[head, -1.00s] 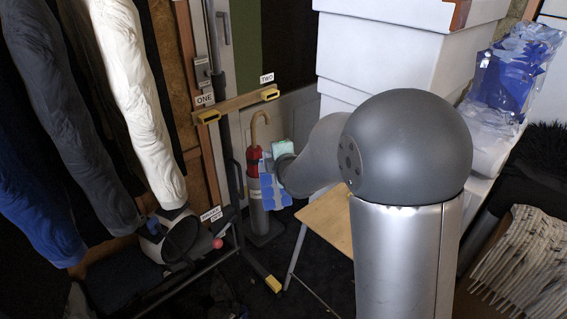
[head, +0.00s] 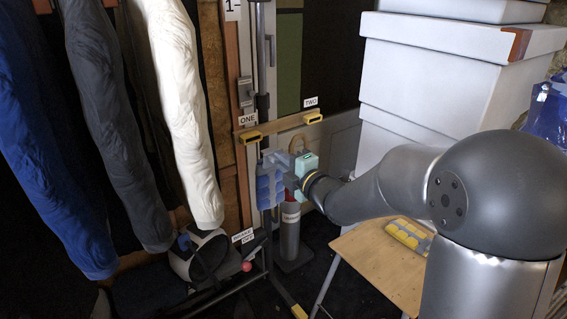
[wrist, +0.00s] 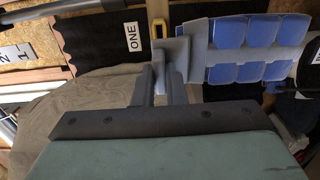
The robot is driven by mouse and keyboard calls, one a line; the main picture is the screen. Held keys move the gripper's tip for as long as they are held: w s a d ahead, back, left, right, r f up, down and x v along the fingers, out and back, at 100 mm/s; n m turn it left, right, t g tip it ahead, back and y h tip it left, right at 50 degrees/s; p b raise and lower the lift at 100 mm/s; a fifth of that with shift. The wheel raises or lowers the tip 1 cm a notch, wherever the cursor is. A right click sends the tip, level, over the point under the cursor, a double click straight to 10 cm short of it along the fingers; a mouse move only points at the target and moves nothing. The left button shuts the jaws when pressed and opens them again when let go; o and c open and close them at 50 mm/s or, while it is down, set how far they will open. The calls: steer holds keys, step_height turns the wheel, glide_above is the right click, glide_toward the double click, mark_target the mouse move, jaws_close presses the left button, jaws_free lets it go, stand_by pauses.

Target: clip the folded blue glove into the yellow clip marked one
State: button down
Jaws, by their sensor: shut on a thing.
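The folded glove (head: 264,191), blue pads on a grey back, hangs from my gripper (head: 287,172) in the head view. My gripper (wrist: 160,88) is shut on its grey end, and the blue pads (wrist: 246,32) stretch to the right in the wrist view. The yellow clip marked ONE (head: 251,137) is at the left end of a wooden bar, just above and slightly left of the glove's top in the head view. In the wrist view the clip (wrist: 158,27) shows just beyond the held end, beside its ONE label. I cannot tell whether glove and clip touch.
A second yellow clip, marked TWO (head: 313,117), is at the bar's right end. An umbrella stand (head: 290,232) is behind the glove. Hanging sleeves (head: 182,110) fill the left. A wooden stool (head: 375,262) bears a yellow-and-grey item (head: 408,233). White boxes (head: 430,85) stand right.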

mark_target(270, 150)
steer(key=shift+f+b, duration=0.15)
steer(key=shift+b, duration=0.2)
steer(key=shift+b+x, duration=0.7)
steer(key=shift+x, duration=2.15)
steer(key=shift+b, duration=1.2)
steer(key=shift+b+x, duration=0.55)
steer(key=shift+x, duration=1.3)
steer(key=c, duration=1.4)
jaws_free()
steer(key=p+v, duration=0.2)
steer(key=v, duration=1.5)
steer(key=shift+s, duration=0.2)
